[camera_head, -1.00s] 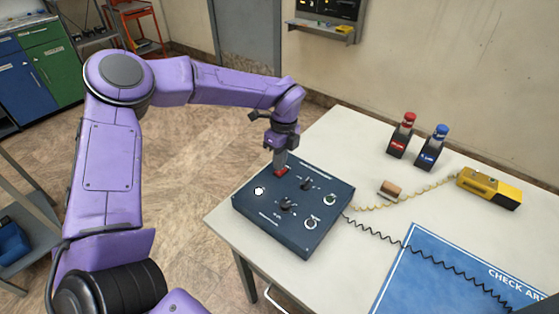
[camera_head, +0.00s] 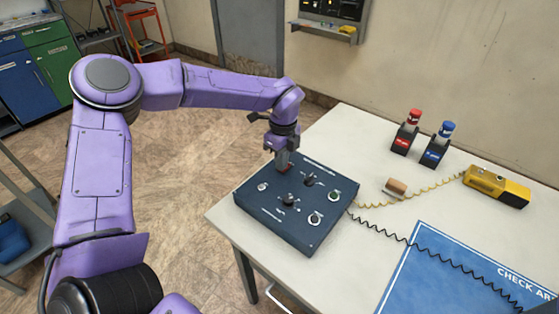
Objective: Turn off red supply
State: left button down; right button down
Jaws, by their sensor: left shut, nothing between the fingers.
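A dark blue control box (camera_head: 270,212) lies near the left corner of the table, with several knobs and switches on its top. My left gripper (camera_head: 283,164) is shut and empty, pointing down at the box's far edge. A round light (camera_head: 262,187) on the box looks dull grey. My right gripper is not in view.
The white table (camera_head: 375,232) also bears a yellow device (camera_head: 497,186) with a coiled cord, a small brown block (camera_head: 396,186) and a blue mat (camera_head: 455,275). A black coiled cord runs from the box across the mat.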

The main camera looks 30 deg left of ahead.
pick_arm(q)
jog(key=shift+s+f, duration=0.15)
jog(key=shift+f, duration=0.3)
jog(key=shift+w+r, duration=0.25)
jog(key=shift+w, duration=0.1)
jog(key=shift+w+d+f, duration=0.1)
jog(key=shift+w+d, duration=0.05)
jog(key=shift+w, duration=0.2)
jog(key=r+p, duration=0.2)
jog(key=r, duration=0.1)
jog(key=r+p, duration=0.1)
jog(key=r, duration=0.1)
jog(key=shift+w+r+p, duration=0.1)
jog(key=shift+w+p, duration=0.2)
jog(key=shift+w, duration=0.05)
jog(key=shift+r+b, duration=0.75)
jog(key=shift+b, duration=0.05)
notch_tip(320, 180, up, 8)
jog(key=shift+b, duration=0.35)
jog(key=shift+d, duration=0.1)
